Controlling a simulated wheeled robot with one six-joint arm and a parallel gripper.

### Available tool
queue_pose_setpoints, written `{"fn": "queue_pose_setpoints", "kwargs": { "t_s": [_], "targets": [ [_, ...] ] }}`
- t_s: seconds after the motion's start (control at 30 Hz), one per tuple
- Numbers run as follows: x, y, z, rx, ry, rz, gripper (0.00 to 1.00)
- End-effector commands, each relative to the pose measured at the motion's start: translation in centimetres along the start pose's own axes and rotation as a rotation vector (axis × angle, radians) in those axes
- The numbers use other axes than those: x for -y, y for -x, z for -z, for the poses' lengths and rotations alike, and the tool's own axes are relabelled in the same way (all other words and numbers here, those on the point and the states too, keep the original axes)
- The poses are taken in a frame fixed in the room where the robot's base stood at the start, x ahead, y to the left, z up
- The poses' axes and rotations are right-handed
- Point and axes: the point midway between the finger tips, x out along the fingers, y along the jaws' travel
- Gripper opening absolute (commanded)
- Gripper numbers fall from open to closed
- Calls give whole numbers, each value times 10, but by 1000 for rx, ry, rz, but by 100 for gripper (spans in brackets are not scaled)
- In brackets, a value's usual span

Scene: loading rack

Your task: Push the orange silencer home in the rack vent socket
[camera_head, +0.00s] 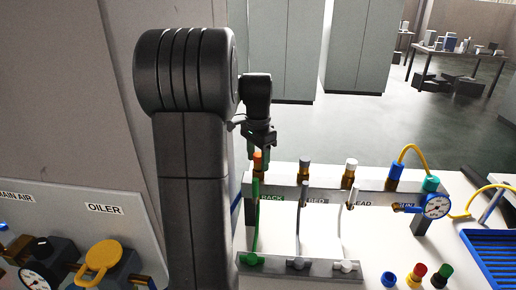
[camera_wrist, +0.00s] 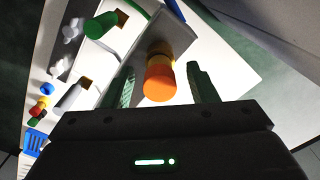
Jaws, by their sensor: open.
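The orange silencer (camera_head: 258,157) stands upright on top of the manifold bar, at the position labelled RACK (camera_head: 270,198). In the wrist view the silencer (camera_wrist: 160,82) shows end-on as an orange cylinder with a yellowish part behind it. My gripper (camera_head: 259,148) is above and around the silencer, pointing down. In the wrist view its two green-grey fingers (camera_wrist: 160,76) are open, one on each side of the silencer, with gaps visible. The rack vent socket is hidden under the silencer, so I cannot tell how deep it sits.
Grey-capped (camera_head: 305,168) and white-capped (camera_head: 351,166) fittings stand to the right on the same bar. An oiler panel (camera_head: 105,210) stands left.

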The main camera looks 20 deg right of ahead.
Motion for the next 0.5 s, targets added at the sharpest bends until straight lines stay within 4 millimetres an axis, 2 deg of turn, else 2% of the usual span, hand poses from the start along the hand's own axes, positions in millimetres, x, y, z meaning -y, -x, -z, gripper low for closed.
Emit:
{"fn": "queue_pose_setpoints", "kwargs": {
  "t_s": [0.17, 0.5],
  "targets": [
    [0, 24, 0, -3, 0, 4, 52],
    [0, 101, 0, -3, 0, 4, 52]
  ]
}}
